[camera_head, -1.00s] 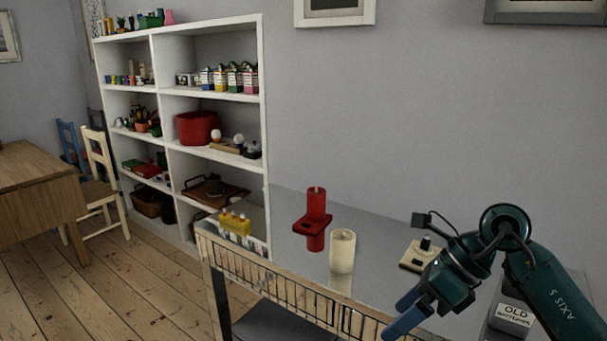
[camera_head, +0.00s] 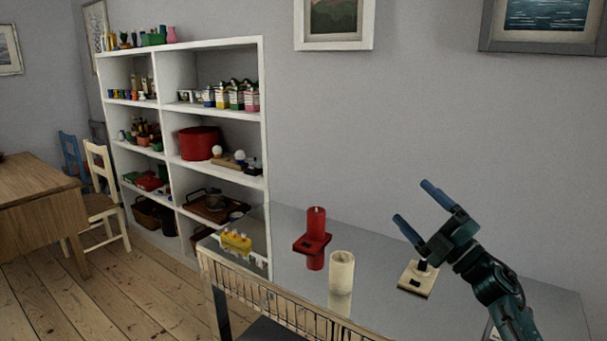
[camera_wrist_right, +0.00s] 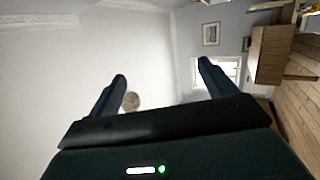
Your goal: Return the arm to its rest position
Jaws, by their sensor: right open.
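My right gripper (camera_head: 420,207) is open and empty, raised above the right part of the table, its blue fingers pointing up and to the left. In the right wrist view its two fingers (camera_wrist_right: 163,85) stand wide apart with nothing between them. They point at wall and ceiling, away from the table. My right arm comes in from the lower right in the head view. My left gripper is not in view.
The glossy table (camera_head: 380,240) holds a red candle in a red holder (camera_head: 316,240), a cream candle (camera_head: 341,271), a yellow item (camera_head: 236,240) and a beige switch-like block (camera_head: 417,279) below my gripper. A white shelf (camera_head: 212,113) stands left; wooden floor lies front left.

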